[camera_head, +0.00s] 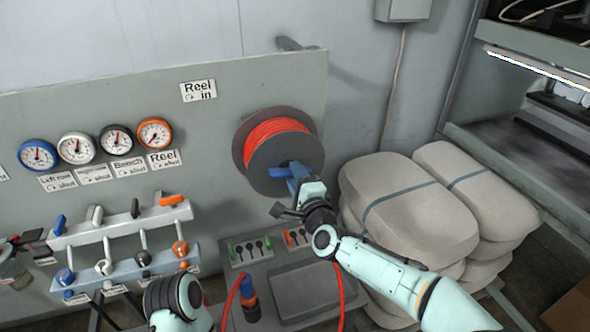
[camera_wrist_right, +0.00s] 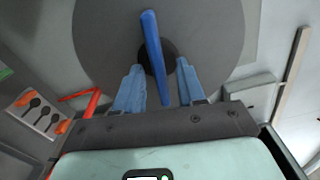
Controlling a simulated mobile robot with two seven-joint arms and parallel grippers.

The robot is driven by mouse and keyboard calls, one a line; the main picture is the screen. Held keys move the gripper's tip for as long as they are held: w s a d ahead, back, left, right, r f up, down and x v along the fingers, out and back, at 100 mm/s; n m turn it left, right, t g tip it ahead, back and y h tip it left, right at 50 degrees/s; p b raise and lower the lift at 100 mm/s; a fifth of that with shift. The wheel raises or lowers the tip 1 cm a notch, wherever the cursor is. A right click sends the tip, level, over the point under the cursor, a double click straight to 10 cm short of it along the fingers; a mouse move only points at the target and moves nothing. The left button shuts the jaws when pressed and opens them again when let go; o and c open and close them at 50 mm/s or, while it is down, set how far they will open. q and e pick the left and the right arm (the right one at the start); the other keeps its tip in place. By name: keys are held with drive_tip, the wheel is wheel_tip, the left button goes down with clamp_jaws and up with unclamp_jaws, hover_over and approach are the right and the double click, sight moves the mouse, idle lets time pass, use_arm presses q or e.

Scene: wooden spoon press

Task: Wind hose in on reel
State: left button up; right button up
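The hose reel (camera_head: 300,150) is a dark grey drum on the wall panel, with red hose (camera_head: 268,132) wound on it. A blue handle (camera_head: 280,173) stands out from its front disc. In the right wrist view, the blue handle (camera_wrist_right: 152,45) runs down between the fingers of my right gripper (camera_wrist_right: 160,85). The fingers are apart, with a gap on each side of the handle. In the head view, my right gripper (camera_head: 300,172) is at the front of the reel. A loose red hose (camera_head: 229,300) loops below. My left gripper cannot be made out.
A "Reel in" sign (camera_head: 198,90) is left of the reel. Several gauges (camera_head: 117,140) and a valve manifold (camera_head: 120,228) stand farther left. Stacked grey sacks (camera_head: 420,215) are close to my right arm. A grey tray (camera_head: 305,290) lies below.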

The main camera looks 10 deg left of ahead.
drive_tip(key=shift+w+a, duration=0.2)
drive_tip(key=shift+w, duration=0.2)
clamp_jaws()
drive_tip(key=shift+s, duration=0.1)
